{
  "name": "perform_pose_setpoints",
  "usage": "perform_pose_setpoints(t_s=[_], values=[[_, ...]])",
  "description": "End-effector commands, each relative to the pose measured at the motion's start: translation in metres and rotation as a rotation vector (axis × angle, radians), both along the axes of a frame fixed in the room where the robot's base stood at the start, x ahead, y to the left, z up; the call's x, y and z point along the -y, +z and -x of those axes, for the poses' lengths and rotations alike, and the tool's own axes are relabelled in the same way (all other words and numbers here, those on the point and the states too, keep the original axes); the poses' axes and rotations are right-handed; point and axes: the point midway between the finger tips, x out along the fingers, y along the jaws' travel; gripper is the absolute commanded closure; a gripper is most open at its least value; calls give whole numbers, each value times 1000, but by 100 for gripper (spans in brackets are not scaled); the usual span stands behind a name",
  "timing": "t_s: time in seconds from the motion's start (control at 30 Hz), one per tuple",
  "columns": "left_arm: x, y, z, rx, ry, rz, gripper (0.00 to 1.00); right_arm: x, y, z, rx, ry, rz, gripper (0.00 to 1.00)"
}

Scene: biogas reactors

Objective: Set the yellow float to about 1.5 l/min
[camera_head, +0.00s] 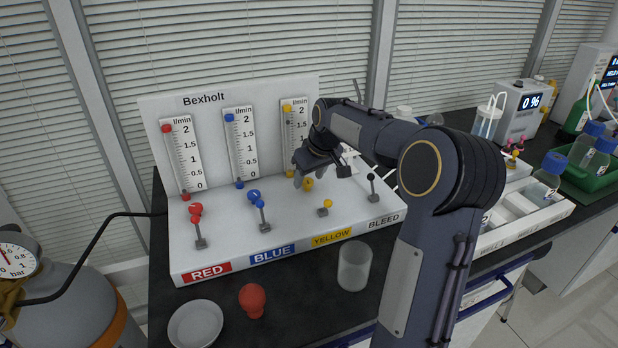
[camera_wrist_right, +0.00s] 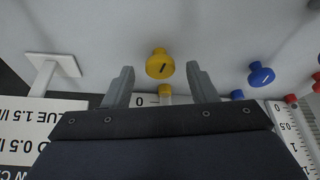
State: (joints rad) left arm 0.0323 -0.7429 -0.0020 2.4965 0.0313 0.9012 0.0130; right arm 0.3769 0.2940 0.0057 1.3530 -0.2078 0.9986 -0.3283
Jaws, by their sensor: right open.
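The yellow knob (camera_head: 308,184) sits on the white Bexholt panel, below the yellow flow tube (camera_head: 294,125). My right gripper (camera_head: 303,175) is at this knob, partly in front of the tube's lower end. In the right wrist view the yellow knob (camera_wrist_right: 159,66) lies between the two open fingers (camera_wrist_right: 160,84), with a gap on each side. The knob's face carries a dark line. The tube's lower yellow end (camera_wrist_right: 166,92) shows by a 0 mark. I cannot make out the height of the yellow float. My left gripper is not in view.
The blue knob (camera_head: 253,196) and red knob (camera_head: 196,209) are to the left. A beaker (camera_head: 354,266), a red bulb (camera_head: 252,300) and a dish (camera_head: 196,324) are in front.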

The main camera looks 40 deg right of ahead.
Motion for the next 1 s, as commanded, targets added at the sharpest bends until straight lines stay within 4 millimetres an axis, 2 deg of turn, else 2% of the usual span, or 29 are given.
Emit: perform_pose_setpoints(t_s=[0.1, 0.37, 0.7, 1.0], values=[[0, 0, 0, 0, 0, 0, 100, 0, -6, -2, -1, 0, 0, 48], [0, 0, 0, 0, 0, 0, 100, 0, -7, -3, 0, 0, 0, 49], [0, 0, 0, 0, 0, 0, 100, 0, -6, -2, 0, 0, 0, 92], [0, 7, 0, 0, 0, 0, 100, -3, -5, -3, 0, -142, 1, 92]])
